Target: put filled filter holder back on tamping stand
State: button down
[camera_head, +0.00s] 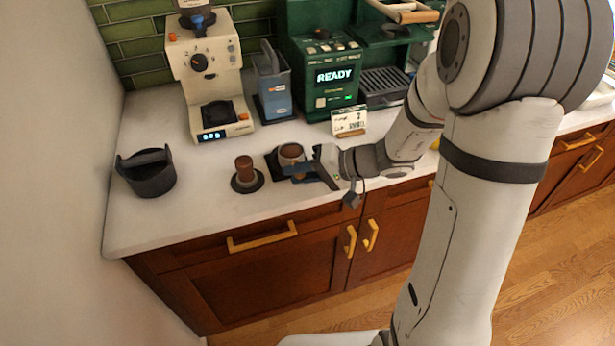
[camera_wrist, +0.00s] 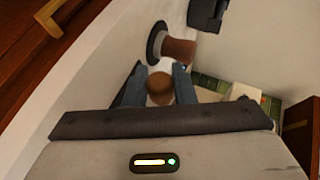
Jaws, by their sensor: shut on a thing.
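The filter holder (camera_head: 291,151) is a small light-rimmed cup with brown contents, seen at the middle of the counter. It stands over or on the dark square tamping stand (camera_head: 272,165); I cannot tell whether it touches. My gripper (camera_head: 296,171) reaches in from the right, its blue fingers shut on the filter holder. In the wrist view, a brown round top (camera_wrist: 160,88) shows between the two fingers, with a pale side below it. The dark edge of the stand (camera_wrist: 127,84) shows beside the left finger; the rest is hidden.
A brown-handled tamper (camera_head: 245,170) stands on a round dark base just left of the stand. A black knock box (camera_head: 148,178) is at the far left. Behind are a cream grinder (camera_head: 208,75), a blue-grey container (camera_head: 272,88), a small sign (camera_head: 349,121) and a green machine (camera_head: 325,85) reading READY.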

aim_at(298, 160)
jog(key=w+p, duration=0.1)
jog(key=w, duration=0.1)
jog(key=w+a+p, duration=0.1)
jog(key=shift+w+r, duration=0.15)
jog(key=shift+w, duration=0.2)
jog(key=shift+f+b, duration=0.65)
jog(key=shift+b, duration=0.1)
jog(key=shift+f+b, duration=0.3)
jog(key=shift+b, duration=0.3)
jog(key=shift+s+b, duration=0.2)
jog(key=shift+b, duration=0.4)
jog(key=shift+f+b, duration=0.2)
jog(key=shift+b, duration=0.1)
jog(key=c, duration=1.1)
grip_release()
